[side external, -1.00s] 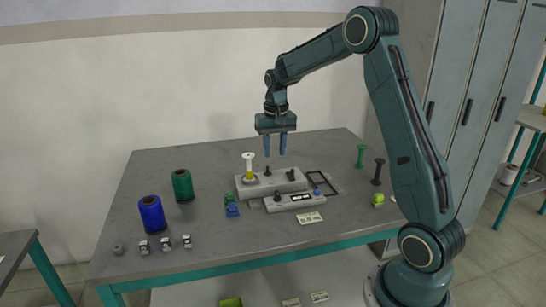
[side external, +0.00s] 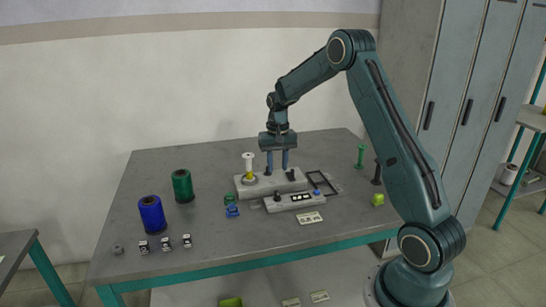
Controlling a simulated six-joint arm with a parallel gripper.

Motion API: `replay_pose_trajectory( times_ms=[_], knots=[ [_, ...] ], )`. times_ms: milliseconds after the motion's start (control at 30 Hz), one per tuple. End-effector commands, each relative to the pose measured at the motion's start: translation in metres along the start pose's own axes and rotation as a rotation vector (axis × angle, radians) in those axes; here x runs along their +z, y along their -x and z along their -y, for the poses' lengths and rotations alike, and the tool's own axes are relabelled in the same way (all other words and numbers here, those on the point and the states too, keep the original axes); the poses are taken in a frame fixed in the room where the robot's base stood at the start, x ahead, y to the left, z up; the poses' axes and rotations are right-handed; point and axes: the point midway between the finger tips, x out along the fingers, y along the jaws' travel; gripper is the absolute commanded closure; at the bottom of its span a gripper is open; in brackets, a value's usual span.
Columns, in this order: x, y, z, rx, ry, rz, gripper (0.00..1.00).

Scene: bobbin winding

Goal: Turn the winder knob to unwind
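The winder (side external: 258,190) is a pale block on the table, with a white bobbin (side external: 249,158) with a yellow lower part upright at its left end. A small dark knob (side external: 291,175) stands on the block's right part. My gripper (side external: 277,167) points straight down over the middle of the block, its two blue fingers apart, with the tips just above or at its top. Another dark knob on the block, near the left fingertip, is mostly hidden. I cannot tell whether the fingers touch anything.
A pale control box (side external: 294,202) lies in front of the winder, with a black frame (side external: 322,184) to the right. Green (side external: 182,186) and blue (side external: 151,214) spools stand at left. Small clips (side external: 165,243) lie near the front edge. The table's back left is clear.

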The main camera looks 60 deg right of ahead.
Motion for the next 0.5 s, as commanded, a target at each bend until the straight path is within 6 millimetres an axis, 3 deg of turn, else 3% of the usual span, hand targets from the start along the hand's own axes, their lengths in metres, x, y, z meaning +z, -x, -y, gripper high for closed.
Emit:
replay_pose_trajectory(
  times_ms=[500],
  knots=[
    [0.001, -0.079, 0.0, 0.0, -0.001, 0.004, 0.67]
  ],
)
